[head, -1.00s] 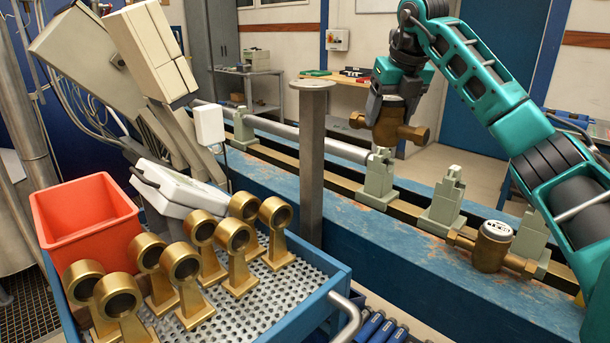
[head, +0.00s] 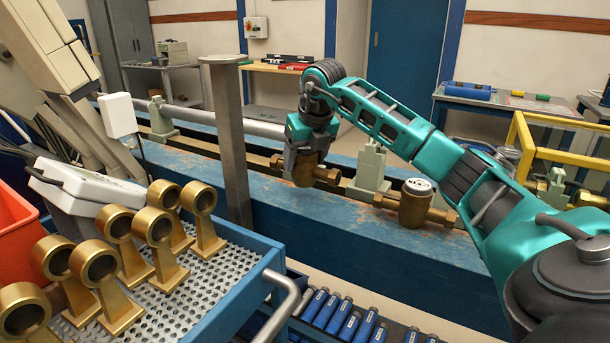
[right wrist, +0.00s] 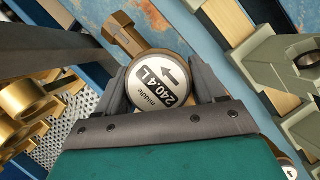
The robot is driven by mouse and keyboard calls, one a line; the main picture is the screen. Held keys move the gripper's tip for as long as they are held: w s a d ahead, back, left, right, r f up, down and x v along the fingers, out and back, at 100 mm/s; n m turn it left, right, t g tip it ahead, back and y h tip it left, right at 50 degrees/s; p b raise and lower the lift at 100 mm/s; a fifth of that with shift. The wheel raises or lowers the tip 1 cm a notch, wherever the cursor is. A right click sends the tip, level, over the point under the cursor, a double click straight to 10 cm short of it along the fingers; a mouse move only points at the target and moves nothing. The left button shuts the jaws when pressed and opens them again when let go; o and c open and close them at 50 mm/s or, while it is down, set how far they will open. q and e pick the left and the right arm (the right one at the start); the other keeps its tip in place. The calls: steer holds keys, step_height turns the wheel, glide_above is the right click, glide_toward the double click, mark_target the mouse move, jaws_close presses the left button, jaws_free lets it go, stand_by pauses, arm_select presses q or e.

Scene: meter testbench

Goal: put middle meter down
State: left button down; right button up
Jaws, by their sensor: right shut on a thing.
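My right gripper (head: 304,152) is shut on a bronze meter (head: 303,172) with pipe stubs, low over the blue bench's rail. The stub on its right side shows in the head view; whether the meter touches the bench is unclear. In the right wrist view, the two fingers clasp this meter (right wrist: 158,84), its white dial facing the camera with "240.4 L" and an arrow. A second bronze meter (head: 414,204) with a white dial sits in the line to the right. A grey-green clamp block (head: 371,170) stands between the two meters. My left gripper is not in view.
The blue bench (head: 330,219) runs across, with a grey pipe (head: 240,127) behind. A grey post (head: 229,150) stands left of my gripper. A blue cart (head: 215,270) with several brass ring stands (head: 154,228) is at front left. A yellow frame (head: 520,140) is at right.

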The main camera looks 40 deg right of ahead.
mark_target(305, 174)
steer(key=shift+f+b, duration=0.3)
steer(key=shift+f, duration=1.6)
steer(key=shift+f, duration=0.15)
steer(key=o, duration=1.6)
steer(key=shift+f, duration=0.1)
steer(key=shift+o, duration=0.2)
